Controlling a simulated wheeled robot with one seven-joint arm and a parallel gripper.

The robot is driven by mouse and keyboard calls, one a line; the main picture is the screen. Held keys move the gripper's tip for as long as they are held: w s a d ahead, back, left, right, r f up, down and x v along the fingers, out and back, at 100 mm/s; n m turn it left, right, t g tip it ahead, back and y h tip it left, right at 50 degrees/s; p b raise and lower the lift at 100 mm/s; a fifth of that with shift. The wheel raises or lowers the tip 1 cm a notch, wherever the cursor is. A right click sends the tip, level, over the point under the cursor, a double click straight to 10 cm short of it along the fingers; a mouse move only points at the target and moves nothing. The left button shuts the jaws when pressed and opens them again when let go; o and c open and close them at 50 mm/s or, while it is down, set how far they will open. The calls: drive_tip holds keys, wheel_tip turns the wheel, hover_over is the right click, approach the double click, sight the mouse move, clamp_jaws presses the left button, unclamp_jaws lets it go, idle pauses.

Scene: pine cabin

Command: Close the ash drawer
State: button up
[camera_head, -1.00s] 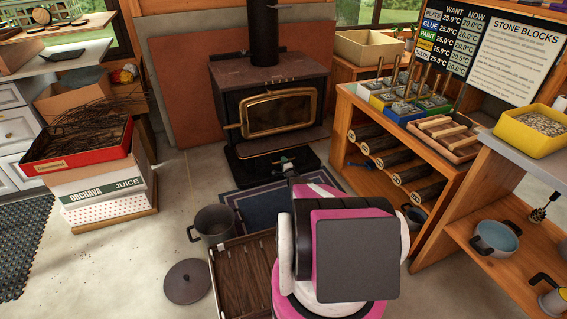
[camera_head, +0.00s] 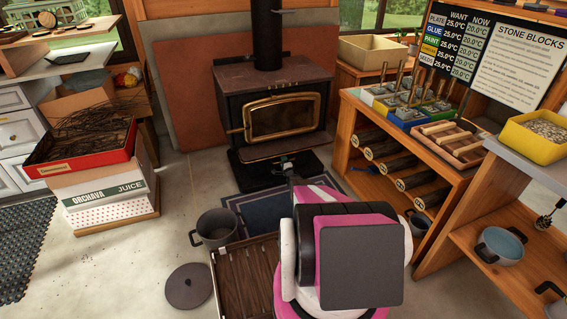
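The black wood stove (camera_head: 232,120) stands at the back centre, its brass-framed glass door (camera_head: 285,117) shut. A ledge (camera_head: 285,147) juts out below the door. A low black part (camera_head: 250,177) lies at the stove's foot; I cannot tell whether it is the ash drawer or the base. My gripper (camera_head: 287,168) shows only as a small dark shape in front of that black part, beyond my pink and white arm. My arm hides much of it, and its fingers are too small to read. I cannot tell whether it touches anything.
A dark blue mat (camera_head: 250,213) lies before the stove. A grey pot (camera_head: 216,229), a round lid (camera_head: 187,286) and a wooden crate (camera_head: 245,280) are on the floor near my arm. A juice box (camera_head: 105,203) stands left; a wooden shelf (camera_head: 425,148) stands right.

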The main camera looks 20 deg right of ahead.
drive_tip(key=shift+s, duration=0.15)
drive_tip(key=s+f, duration=0.2)
drive_tip(key=s, duration=0.8)
drive_tip(key=shift+s+d, duration=0.15)
drive_tip(key=shift+s, duration=0.1)
